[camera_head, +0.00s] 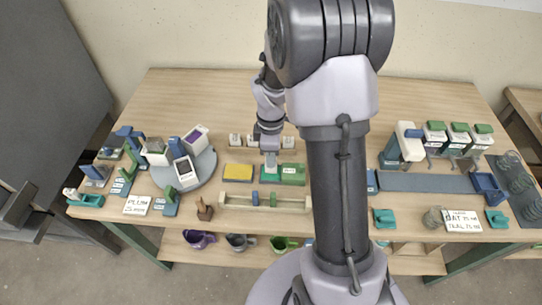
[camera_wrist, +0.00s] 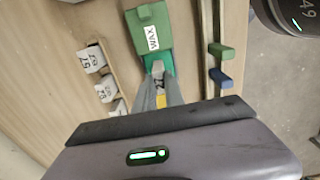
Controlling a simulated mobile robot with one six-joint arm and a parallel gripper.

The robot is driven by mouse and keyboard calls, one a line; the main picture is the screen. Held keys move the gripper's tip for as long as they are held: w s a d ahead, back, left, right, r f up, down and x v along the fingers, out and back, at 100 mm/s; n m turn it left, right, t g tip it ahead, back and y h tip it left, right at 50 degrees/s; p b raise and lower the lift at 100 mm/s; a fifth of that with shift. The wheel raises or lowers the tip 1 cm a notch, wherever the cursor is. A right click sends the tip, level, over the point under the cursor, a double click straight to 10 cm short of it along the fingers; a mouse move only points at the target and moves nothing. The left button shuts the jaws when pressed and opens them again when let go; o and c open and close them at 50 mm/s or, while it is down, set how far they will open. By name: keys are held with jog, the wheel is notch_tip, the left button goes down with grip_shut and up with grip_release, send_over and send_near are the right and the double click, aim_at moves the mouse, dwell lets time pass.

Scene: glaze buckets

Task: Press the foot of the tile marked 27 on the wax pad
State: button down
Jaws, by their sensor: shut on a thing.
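My gripper (camera_head: 270,161) points down and is shut on a small grey tile marked 27 (camera_wrist: 158,80). The fingers show in the wrist view on either side of the tile. The wax holder is a green block with a white WAX label (camera_wrist: 150,30); it also shows in the head view (camera_head: 293,174). Its teal part (camera_wrist: 160,61) lies right at the held tile, beside the green block. The tile's foot is hidden, so I cannot tell whether it touches the teal surface.
A yellow pad (camera_head: 238,172) lies left of the wax holder. Small white numbered tiles (camera_wrist: 91,59) stand behind it. A cream rail (camera_head: 238,202) with blue and green pieces lies in front. A grey turntable (camera_head: 205,165) with boxes is at left.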

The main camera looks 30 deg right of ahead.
jog(key=shift+s+f, duration=0.1)
jog(key=shift+f, duration=0.5)
dwell(1.5)
notch_tip(320, 180, up, 6)
jog(key=p, duration=0.5)
jog(key=shift+r, duration=0.15)
jog(key=shift+a, duration=0.15)
